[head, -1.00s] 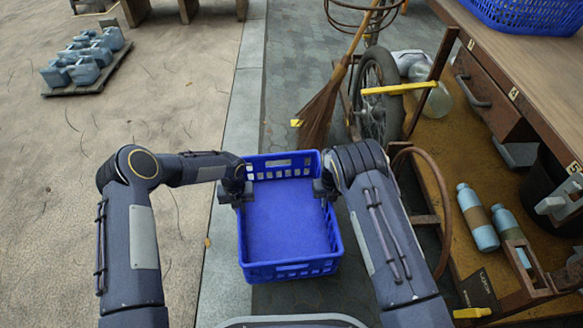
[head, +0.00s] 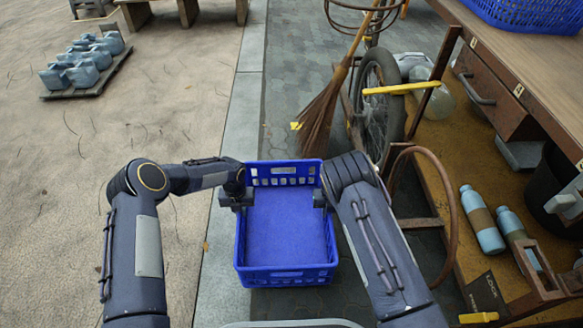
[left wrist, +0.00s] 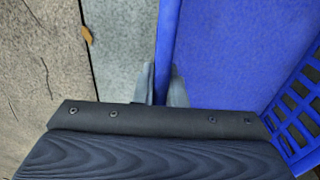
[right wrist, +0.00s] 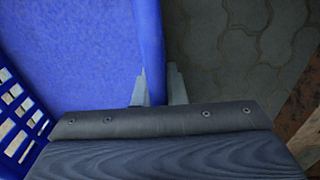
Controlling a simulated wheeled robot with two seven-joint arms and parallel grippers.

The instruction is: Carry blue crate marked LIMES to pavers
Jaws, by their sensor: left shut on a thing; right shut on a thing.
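The blue crate (head: 290,225) hangs between my two arms in the head view, and it looks empty. Its label plate is too small to read. My left gripper (head: 238,200) is shut on the crate's left rim; the left wrist view shows the fingers (left wrist: 163,85) on either side of the blue wall (left wrist: 168,45). My right gripper (head: 325,197) is shut on the right rim; the right wrist view shows its fingers (right wrist: 157,88) astride the wall (right wrist: 150,40). The pavers (head: 292,110) lie beneath and beyond the crate. Whether the crate touches the ground I cannot tell.
A workbench (head: 540,75) with another blue crate (head: 520,12) stands at the right. A broom (head: 322,115) and a wheel (head: 378,100) stand ahead, right of the crate. Blue jugs (head: 85,62) sit on a pallet at far left. The sandy ground at left is mostly clear.

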